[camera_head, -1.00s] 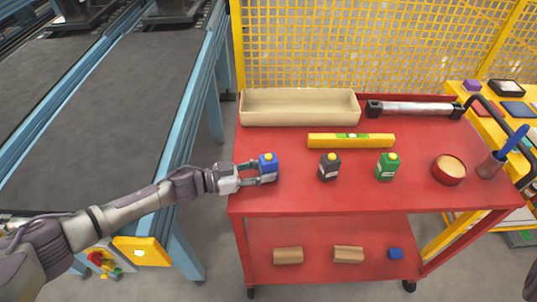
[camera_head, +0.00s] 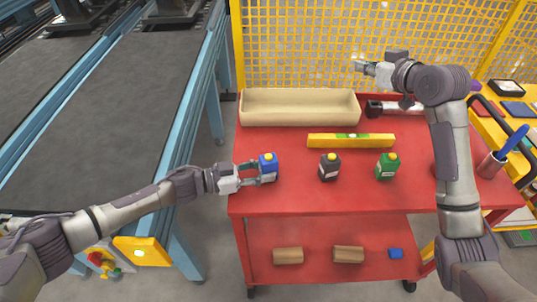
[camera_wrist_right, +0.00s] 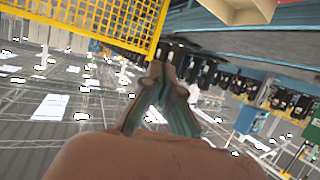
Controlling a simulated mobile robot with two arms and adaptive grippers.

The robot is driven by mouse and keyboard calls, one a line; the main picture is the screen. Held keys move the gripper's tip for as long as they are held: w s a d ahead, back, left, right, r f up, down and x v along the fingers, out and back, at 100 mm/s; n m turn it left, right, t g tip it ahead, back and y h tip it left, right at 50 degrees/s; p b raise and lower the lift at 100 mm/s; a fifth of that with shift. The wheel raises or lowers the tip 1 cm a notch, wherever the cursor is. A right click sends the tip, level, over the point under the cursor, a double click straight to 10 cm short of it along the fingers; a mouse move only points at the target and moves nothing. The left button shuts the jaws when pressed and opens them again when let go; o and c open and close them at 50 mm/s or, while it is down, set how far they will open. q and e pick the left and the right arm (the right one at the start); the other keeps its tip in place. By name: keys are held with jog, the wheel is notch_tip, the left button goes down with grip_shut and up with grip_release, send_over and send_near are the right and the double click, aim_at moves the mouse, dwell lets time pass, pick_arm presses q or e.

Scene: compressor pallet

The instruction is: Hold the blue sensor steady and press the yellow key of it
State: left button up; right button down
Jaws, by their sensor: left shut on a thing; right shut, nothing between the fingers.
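The blue sensor (camera_head: 268,170) stands upright on the red cart top near its left edge. Its yellow key (camera_head: 268,156) is on top and uncovered. My left gripper (camera_head: 264,172) is shut on the blue sensor from the left side. My right gripper (camera_head: 356,66) is raised in the air above the back of the cart, up and to the right of the sensor and well apart from it. It is shut and empty. Its fingers also show in the right wrist view (camera_wrist_right: 158,85), pointing at the yellow mesh and the hall.
A black sensor (camera_head: 329,170) and a green sensor (camera_head: 387,169) stand to the right on the red cart (camera_head: 300,198). Behind them are a yellow level (camera_head: 350,141) and a beige tray (camera_head: 300,107). Yellow mesh (camera_head: 330,40) rises at the back. My right arm hides part of the cart's right side.

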jog(key=s+a+f+n+g+y, duration=0.1)
jog(key=s+a+f+n+g, duration=0.15)
jog(key=a, duration=0.35)
jog(key=s+a+f+n+g, duration=0.1)
jog(key=s+a+n, duration=0.1)
jog(key=a+n, duration=0.3)
jog(key=n+g, duration=0.3)
jog(key=n, duration=0.2)
send_over(270, 157)
jog(key=f, duration=0.2)
jog(key=shift+s+r, duration=0.1)
jog(key=shift+r, duration=0.1)
jog(key=shift+f, duration=0.15)
jog(key=shift+f, duration=4.25)
jog(key=shift+f, duration=0.15)
jog(key=shift+f, duration=0.3)
jog(key=shift+f, duration=0.45)
